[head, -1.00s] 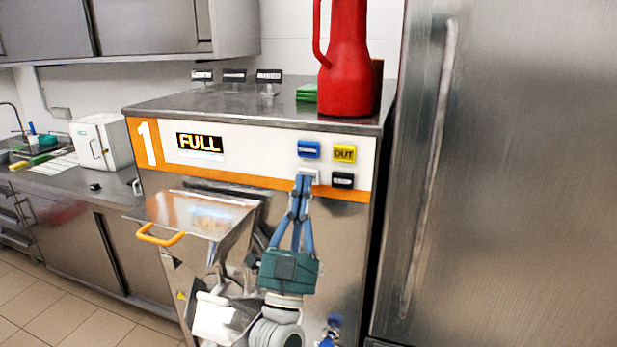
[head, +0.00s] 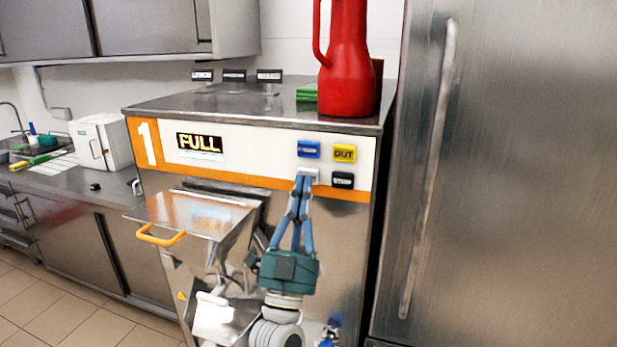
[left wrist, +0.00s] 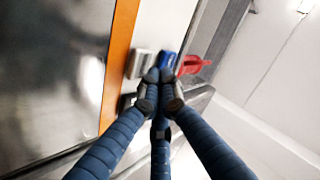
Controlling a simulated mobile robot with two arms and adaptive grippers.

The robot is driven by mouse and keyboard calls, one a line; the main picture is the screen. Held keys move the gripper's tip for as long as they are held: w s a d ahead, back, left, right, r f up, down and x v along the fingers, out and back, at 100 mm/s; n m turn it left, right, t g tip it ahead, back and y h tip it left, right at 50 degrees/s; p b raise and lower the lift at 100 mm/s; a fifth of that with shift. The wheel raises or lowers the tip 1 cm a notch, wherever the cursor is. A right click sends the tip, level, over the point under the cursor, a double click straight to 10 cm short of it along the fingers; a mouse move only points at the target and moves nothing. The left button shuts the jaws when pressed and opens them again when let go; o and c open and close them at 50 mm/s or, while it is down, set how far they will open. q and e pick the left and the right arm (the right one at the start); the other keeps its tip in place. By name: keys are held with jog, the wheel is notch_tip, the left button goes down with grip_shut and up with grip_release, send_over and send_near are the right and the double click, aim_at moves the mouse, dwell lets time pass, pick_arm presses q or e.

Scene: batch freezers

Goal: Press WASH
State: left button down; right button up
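The machine's white control panel (head: 255,158) carries a blue button (head: 308,150), a yellow button reading OUT (head: 344,154), a black button (head: 343,180) and a pale grey button (head: 314,171). The small labels other than OUT are not legible, so I cannot tell which is WASH. My left gripper (head: 304,178) is shut and empty. Its fingertips are at the pale grey button and partly cover it; I cannot tell if they touch. In the left wrist view the closed tips (left wrist: 160,84) are beside the grey button (left wrist: 140,64), with the blue button (left wrist: 167,62) beyond.
A display (head: 199,143) reads FULL. A metal chute with an orange handle (head: 160,237) juts out left of my arm. A red jug (head: 348,70) stands on the machine. A tall steel door (head: 510,180) closes off the right side.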

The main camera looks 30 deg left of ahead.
pick_arm(q)
jog(key=shift+w, duration=0.1)
jog(key=shift+w+a, duration=0.1)
jog(key=shift+w, duration=0.15)
jog(key=shift+w+a, duration=0.1)
jog(key=shift+w, duration=0.35)
dwell(0.7)
jog(key=shift+s, duration=0.2)
jog(key=shift+s+d+p, duration=0.2)
jog(key=shift+s+p, duration=0.1)
jog(key=shift+s, duration=0.4)
jog(key=s, duration=0.2)
jog(key=s+d+p, duration=0.1)
jog(key=s, duration=0.1)
jog(key=shift+s+d, duration=0.1)
jog(key=shift+s, duration=0.3)
